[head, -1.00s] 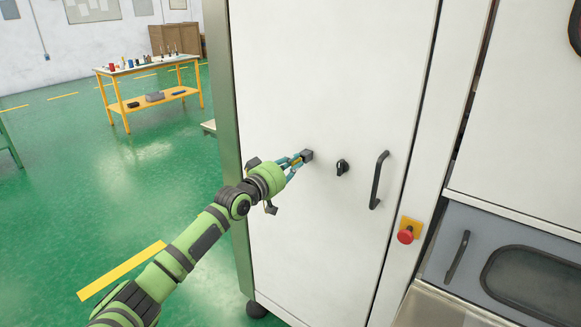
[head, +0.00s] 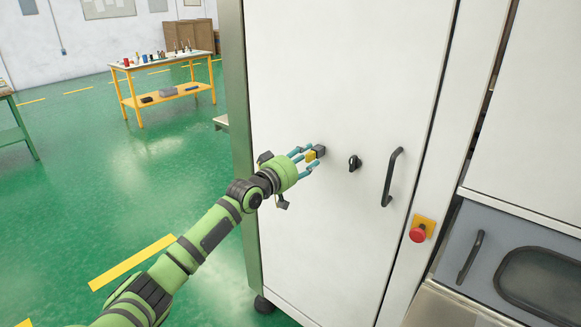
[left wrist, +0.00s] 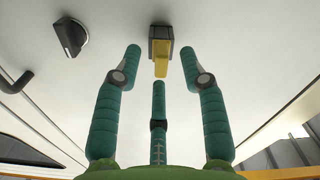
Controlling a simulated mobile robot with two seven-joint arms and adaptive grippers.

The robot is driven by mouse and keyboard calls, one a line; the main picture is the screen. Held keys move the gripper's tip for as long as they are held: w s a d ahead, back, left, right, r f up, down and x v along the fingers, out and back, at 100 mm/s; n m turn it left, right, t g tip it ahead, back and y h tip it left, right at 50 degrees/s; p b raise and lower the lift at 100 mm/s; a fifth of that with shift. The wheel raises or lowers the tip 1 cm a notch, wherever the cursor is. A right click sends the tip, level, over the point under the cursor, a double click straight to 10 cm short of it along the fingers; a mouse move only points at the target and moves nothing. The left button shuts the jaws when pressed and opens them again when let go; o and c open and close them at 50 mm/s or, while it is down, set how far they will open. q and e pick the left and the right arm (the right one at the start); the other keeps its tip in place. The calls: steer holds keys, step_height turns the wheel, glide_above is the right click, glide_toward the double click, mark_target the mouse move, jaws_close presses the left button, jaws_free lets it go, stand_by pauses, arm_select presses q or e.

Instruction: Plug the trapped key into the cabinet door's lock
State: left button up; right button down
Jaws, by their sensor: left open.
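The trapped key (head: 310,156) is yellow and sits at the front of a small dark lock block (head: 320,150) on the white cabinet door (head: 345,70). In the left wrist view the key (left wrist: 160,62) points out from the grey-black lock block (left wrist: 161,33), its inner end hidden in the block. My left gripper (head: 312,155) is open, its teal fingers spread around the key and apart from it. In the left wrist view two fingers stand left and right of the key and a third is below it. My right gripper is out of view.
A black rotary knob (head: 354,163) and a black door handle (head: 392,177) are right of the lock. A red emergency button on a yellow plate (head: 422,229) is further right. A yellow workbench (head: 165,92) stands far back left, with open green floor before it.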

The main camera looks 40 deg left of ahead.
arm_select(q)
steer(key=s, duration=1.1)
steer(key=shift+a, duration=0.45)
steer(key=shift+s, duration=0.1)
steer(key=o, duration=1.2)
steer(key=s, duration=0.3)
steer(key=s+p, duration=0.1)
steer(key=s, duration=0.2)
steer(key=s+p, duration=0.1)
steer(key=s, duration=0.2)
steer(key=shift+a+r, duration=0.1)
steer(key=shift+a, duration=0.25)
